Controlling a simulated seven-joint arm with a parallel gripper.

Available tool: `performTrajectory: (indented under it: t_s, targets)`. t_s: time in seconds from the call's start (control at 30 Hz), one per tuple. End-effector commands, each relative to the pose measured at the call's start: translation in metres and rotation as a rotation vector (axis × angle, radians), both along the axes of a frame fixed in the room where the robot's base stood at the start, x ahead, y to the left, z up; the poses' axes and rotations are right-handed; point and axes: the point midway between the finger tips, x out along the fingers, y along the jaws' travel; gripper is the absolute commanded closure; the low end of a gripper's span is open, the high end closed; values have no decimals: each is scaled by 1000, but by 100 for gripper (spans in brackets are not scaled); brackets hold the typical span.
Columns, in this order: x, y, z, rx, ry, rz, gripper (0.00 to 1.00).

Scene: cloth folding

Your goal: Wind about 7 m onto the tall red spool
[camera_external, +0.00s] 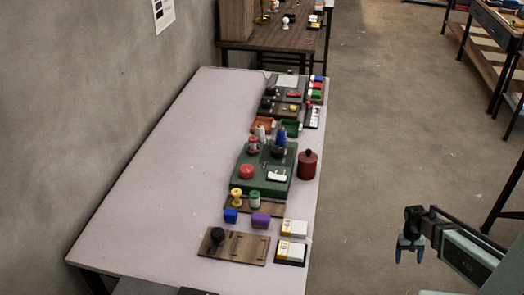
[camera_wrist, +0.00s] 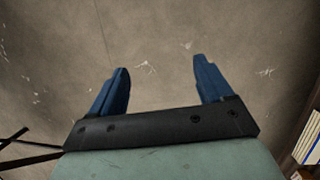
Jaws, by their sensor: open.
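My gripper (camera_external: 409,255) hangs at the lower right, over the floor and clear of the table's right edge. In the wrist view its two blue fingers (camera_wrist: 162,80) are wide apart with nothing between them. A red-topped, spool-like piece (camera_external: 253,146) stands at the back left of a green base (camera_external: 240,187). A blue spool-like piece (camera_external: 280,138) stands to its right. A wider dark red cylinder (camera_external: 307,164) with a black knob stands right of the base. I cannot tell for sure which red piece is the tall spool. No thread can be made out.
The pale table (camera_external: 150,190) is bare on its left. A yellow spool (camera_external: 236,197) and a green-and-white one (camera_external: 254,199) stand on a wooden strip. Blue (camera_external: 230,215) and purple (camera_external: 261,219) blocks and a black-knobbed board (camera_external: 237,250) are nearer. Trays and small parts fill the far end.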

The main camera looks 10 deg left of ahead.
Motion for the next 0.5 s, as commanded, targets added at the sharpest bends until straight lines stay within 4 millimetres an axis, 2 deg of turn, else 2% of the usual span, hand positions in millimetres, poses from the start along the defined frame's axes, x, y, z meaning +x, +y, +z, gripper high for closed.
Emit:
performTrajectory:
  t_s: [0.03,0.1,0.27,0.5]
  targets:
    - [21,15,9,0,-26,9,20]
    - [42,32,23,-2,-59,14,20]
    - [87,74,58,-1,-133,27,20]
    - [144,146,124,15,-244,42,20]
